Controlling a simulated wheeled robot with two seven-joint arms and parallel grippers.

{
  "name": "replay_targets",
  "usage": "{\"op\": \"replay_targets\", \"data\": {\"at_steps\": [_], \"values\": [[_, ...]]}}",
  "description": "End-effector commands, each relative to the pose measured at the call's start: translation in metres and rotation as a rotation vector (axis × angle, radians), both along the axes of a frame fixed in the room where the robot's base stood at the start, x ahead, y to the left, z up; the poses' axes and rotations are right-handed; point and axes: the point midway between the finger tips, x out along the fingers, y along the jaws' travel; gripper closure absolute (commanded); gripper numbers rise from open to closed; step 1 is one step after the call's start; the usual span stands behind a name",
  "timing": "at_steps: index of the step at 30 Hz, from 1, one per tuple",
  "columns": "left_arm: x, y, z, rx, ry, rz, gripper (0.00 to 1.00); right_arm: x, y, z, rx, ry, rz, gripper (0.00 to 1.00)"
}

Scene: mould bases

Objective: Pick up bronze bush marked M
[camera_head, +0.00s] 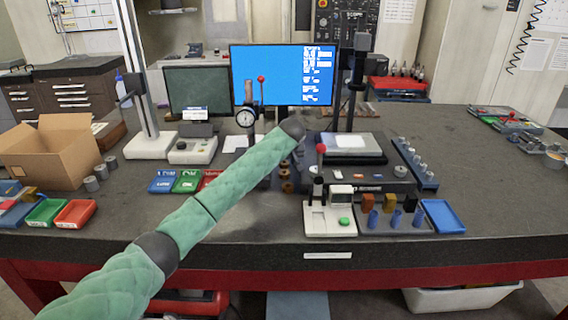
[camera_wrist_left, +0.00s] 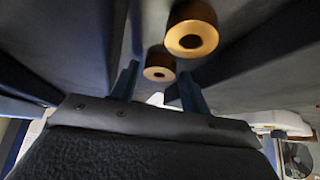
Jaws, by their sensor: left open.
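Small bronze bushes (camera_head: 287,187) stand on the dark bench just right of my green-sleeved left forearm in the head view. In the left wrist view, a larger-looking bronze bush (camera_wrist_left: 192,14) is at the top, and another bronze bush (camera_wrist_left: 158,58) appears between and beyond the fingers. No letter is readable on either, so I cannot tell which is marked M. My left gripper (camera_wrist_left: 158,88) is open and empty, its two blue-grey fingers apart. In the head view its fingers are largely hidden by the arm. My right gripper is not in view.
A white gauge stand (camera_head: 330,220) and a blue tray (camera_head: 442,216) are right of the bushes. Coloured trays (camera_head: 187,181) lie to the left, with a cardboard box (camera_head: 50,153) farther left. A monitor (camera_head: 282,74) stands behind. The right bench is mostly clear.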

Motion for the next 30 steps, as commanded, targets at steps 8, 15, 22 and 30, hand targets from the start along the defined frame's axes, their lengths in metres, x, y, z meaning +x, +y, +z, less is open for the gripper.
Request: {"op": "replay_targets", "data": {"at_steps": [8, 15, 22, 30], "values": [[0.003, 0.0, -0.005, -0.001, -0.001, -0.001, 0.54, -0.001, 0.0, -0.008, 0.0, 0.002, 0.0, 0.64], [0.003, 0.0, -0.005, -0.001, -0.001, -0.001, 0.85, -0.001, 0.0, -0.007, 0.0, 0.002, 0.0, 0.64], [0.003, 0.0, -0.004, -0.001, -0.001, -0.001, 0.93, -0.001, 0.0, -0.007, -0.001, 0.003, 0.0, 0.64], [0.003, 0.0, 0.013, -0.002, -0.004, -0.001, 0.93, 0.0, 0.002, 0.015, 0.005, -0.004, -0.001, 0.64]]}}
